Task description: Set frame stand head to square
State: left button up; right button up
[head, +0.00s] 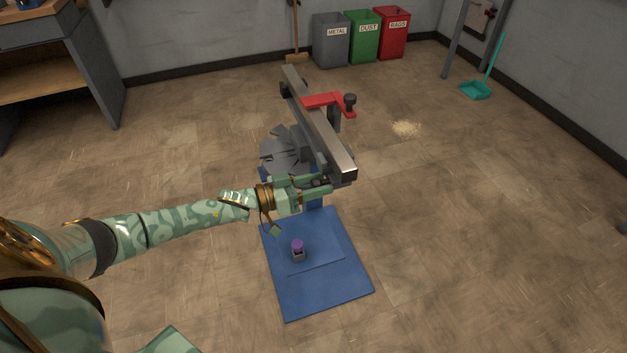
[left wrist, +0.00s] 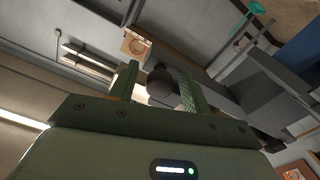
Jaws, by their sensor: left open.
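The frame stand has a blue base plate (head: 320,280), a short blue column, a grey slotted disc (head: 285,150) and a long metal beam (head: 318,120) as its head. The beam slants from the upper left to its near end at the lower right. A red clamp arm (head: 322,100) with a dark knob sits across it. My left gripper (head: 322,186) is open beside the beam's near end, in front of the column. In the left wrist view, a dark rounded knob (left wrist: 162,86) shows between the open fingers; contact cannot be told. My right gripper is out of view.
A small purple-topped item (head: 298,248) stands on the blue base. A workbench (head: 50,70) is at the left. Metal, dust and rags bins (head: 362,38) stand at the back wall. Sawdust (head: 407,129) and a teal dustpan (head: 476,90) lie right. The right floor is mostly clear.

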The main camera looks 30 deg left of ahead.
pick_arm(q)
jog(key=shift+s+a, duration=0.3)
jog(key=shift+s, duration=0.05)
jog(key=p+v, duration=0.3)
jog(key=v, duration=1.2)
jog(key=shift+s+a+p, duration=0.15)
jog(key=shift+p, duration=0.15)
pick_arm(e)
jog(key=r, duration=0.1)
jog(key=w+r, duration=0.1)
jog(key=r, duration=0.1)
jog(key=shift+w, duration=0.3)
